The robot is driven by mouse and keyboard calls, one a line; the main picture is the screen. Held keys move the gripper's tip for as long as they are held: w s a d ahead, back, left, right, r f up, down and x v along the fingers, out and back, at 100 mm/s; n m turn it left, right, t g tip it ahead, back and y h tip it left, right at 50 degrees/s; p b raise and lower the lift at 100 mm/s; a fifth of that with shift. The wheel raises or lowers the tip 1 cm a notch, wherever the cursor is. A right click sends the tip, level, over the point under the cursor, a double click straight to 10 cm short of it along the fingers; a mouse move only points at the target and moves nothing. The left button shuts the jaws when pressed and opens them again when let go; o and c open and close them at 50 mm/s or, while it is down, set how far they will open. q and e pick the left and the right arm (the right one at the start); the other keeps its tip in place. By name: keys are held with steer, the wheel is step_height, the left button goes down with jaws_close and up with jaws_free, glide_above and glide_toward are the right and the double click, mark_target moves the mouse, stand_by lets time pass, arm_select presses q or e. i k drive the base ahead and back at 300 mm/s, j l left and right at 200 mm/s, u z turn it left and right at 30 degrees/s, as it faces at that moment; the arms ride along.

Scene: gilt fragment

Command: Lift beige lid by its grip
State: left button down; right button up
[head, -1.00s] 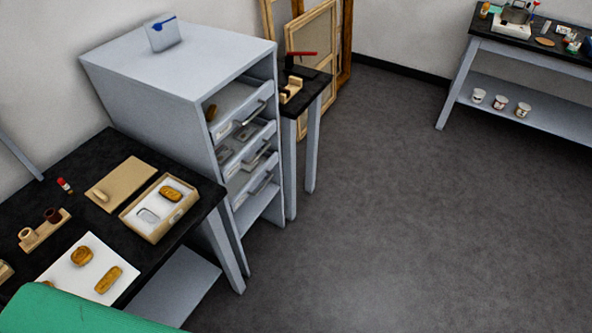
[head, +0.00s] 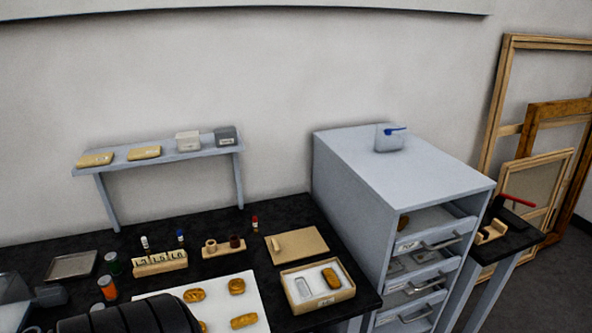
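The beige lid (head: 303,241) lies flat on the black worktop, behind an open beige box. Its small pale grip (head: 277,245) stands up near the lid's left side. The open box (head: 318,304) has a white lining with two recesses; a gold-brown piece (head: 331,278) sits in the right one, and the left one looks empty. I see neither gripper clearly in the head view, and nothing touches the lid.
A grey drawer cabinet (head: 395,180) stands right of the lid. A raised shelf (head: 160,156) with boxes is behind. A white sheet (head: 222,283) with several gold pieces lies in front left. A small wooden holder (head: 224,250) is left of the lid. A dark ribbed shape covers the bottom left.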

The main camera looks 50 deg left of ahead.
mark_target(284, 248)
steer(key=u, duration=1.6)
